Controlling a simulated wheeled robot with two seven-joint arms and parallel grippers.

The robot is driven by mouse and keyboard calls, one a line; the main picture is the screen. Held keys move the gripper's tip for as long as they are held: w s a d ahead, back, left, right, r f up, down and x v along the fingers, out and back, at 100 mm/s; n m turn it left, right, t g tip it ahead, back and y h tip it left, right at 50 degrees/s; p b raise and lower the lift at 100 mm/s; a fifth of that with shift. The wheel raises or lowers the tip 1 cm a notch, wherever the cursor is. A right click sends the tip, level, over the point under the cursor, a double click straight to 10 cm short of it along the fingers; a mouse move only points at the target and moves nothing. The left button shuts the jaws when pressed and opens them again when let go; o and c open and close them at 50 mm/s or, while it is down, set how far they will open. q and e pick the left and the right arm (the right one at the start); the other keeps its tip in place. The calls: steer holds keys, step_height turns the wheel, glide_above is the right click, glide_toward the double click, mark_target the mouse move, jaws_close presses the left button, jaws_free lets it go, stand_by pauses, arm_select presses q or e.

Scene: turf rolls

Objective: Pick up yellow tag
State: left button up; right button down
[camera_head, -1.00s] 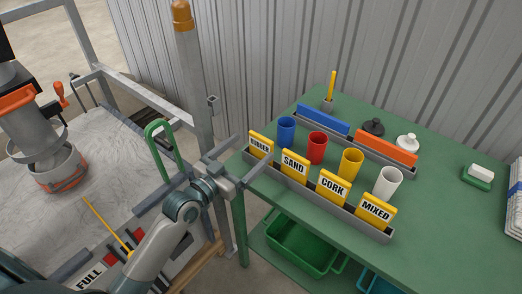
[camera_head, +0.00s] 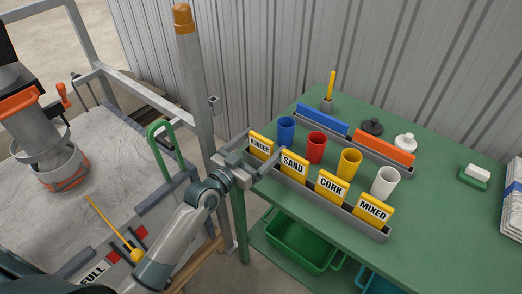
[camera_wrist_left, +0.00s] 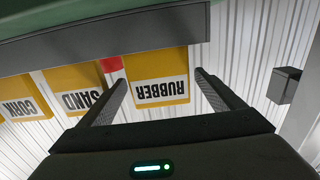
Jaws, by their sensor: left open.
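Several yellow tags stand in a row in a grey tray (camera_head: 316,201) on the green table. They read RUBBER (camera_head: 261,144), SAND (camera_head: 294,162), CORK (camera_head: 332,187) and MIXED (camera_head: 374,212). My left gripper (camera_head: 266,143) is open at the RUBBER end of the row. In the left wrist view, the picture is upside down and the RUBBER tag (camera_wrist_left: 160,87) appears between the two open fingers (camera_wrist_left: 161,78). I cannot tell how far the fingers reach around it. The SAND tag (camera_wrist_left: 78,98) is partly hidden by one finger. My right gripper is out of view.
Blue (camera_head: 286,128), red (camera_head: 316,146), yellow (camera_head: 349,163) and white (camera_head: 385,181) cups stand just behind the tags. A metal post (camera_head: 198,90) rises left of my left gripper. A green bin (camera_head: 300,243) sits below the table.

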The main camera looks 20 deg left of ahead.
arm_select(q)
steer(key=c, duration=1.2)
steer(key=shift+o, duration=0.2)
steer(key=shift+r, duration=0.15)
step_height(320, 180, up, 10)
steer(key=shift+f+b, duration=0.1)
steer(key=shift+b, duration=0.3)
